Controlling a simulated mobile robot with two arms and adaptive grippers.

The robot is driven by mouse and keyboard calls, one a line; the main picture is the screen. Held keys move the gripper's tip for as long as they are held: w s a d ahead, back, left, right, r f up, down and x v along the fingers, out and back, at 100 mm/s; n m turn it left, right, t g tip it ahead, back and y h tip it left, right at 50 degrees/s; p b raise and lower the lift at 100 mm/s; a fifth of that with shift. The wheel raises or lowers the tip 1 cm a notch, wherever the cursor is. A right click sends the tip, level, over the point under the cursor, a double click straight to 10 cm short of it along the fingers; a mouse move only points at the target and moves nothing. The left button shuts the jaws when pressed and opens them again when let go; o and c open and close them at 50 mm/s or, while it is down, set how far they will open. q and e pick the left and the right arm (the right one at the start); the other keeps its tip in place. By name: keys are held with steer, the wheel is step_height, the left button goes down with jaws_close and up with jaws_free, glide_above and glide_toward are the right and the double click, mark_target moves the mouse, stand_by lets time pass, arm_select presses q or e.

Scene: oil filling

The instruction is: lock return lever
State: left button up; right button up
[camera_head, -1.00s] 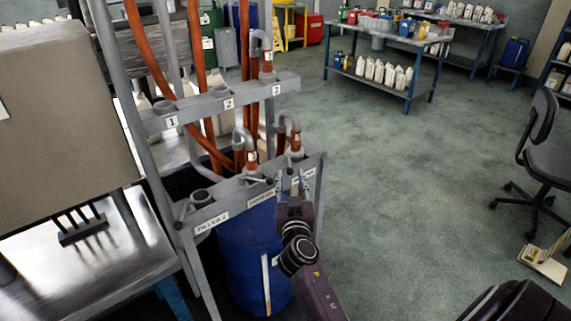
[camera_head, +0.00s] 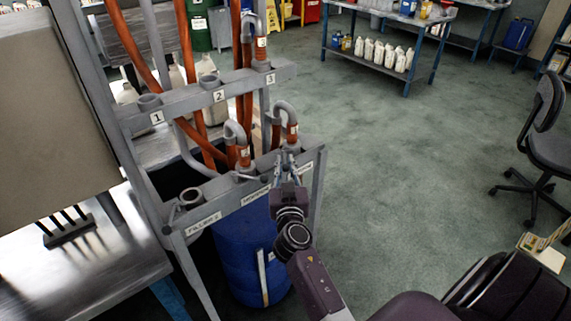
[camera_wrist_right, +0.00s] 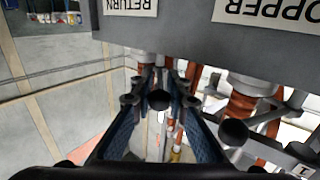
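The return lever shows in the right wrist view as a dark round knob (camera_wrist_right: 158,99) below the upside-down RETURN label (camera_wrist_right: 130,8). My right gripper (camera_head: 284,165) is at the front rail of the rack, by the RETURN label (camera_head: 304,172). In the wrist view its two fingers (camera_wrist_right: 158,90) stand apart, one on each side of the knob, with a gap showing. In the head view the gripper hides most of the lever, so I cannot tell how it is turned. My left gripper is not in view.
A second dark knob (camera_wrist_right: 233,132) sits close to the right finger, under the HOPPER label (camera_wrist_right: 265,9). Hooked pipes (camera_head: 288,115) with orange hoses rise behind the rail. A blue barrel (camera_head: 245,255) stands below. The floor to the right is clear up to a chair (camera_head: 545,140).

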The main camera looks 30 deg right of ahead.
jaws_close()
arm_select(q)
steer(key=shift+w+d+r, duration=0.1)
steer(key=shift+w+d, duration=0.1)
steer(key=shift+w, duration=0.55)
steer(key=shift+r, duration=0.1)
arm_select(e)
steer(key=shift+d, duration=0.1)
